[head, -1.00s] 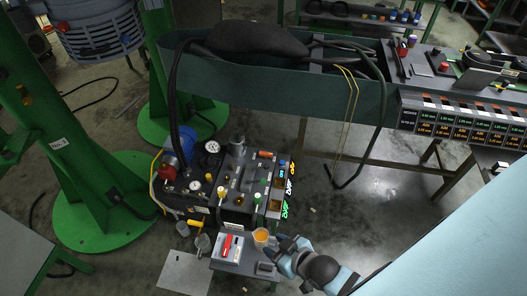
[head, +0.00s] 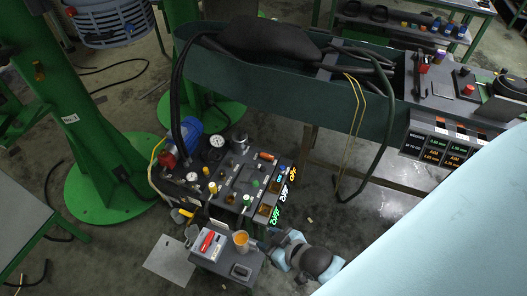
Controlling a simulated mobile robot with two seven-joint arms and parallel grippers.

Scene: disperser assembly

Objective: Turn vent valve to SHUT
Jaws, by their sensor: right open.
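The control unit (head: 229,188) stands low in the middle of the head view, with gauges, knobs and small lit displays. It carries a yellow knob (head: 213,187), green-topped knobs (head: 255,184) and an orange handle (head: 267,156). A yellow lever (head: 186,212) sticks out at its lower left. I cannot read the labels, so I cannot tell which part is the vent valve or where it points. My right gripper (head: 270,240) is open, just right of the orange cup and below the displays, apart from the knobs. My left gripper is not in view.
A teal trough (head: 265,84) with black hoses hangs behind. Green columns stand left.

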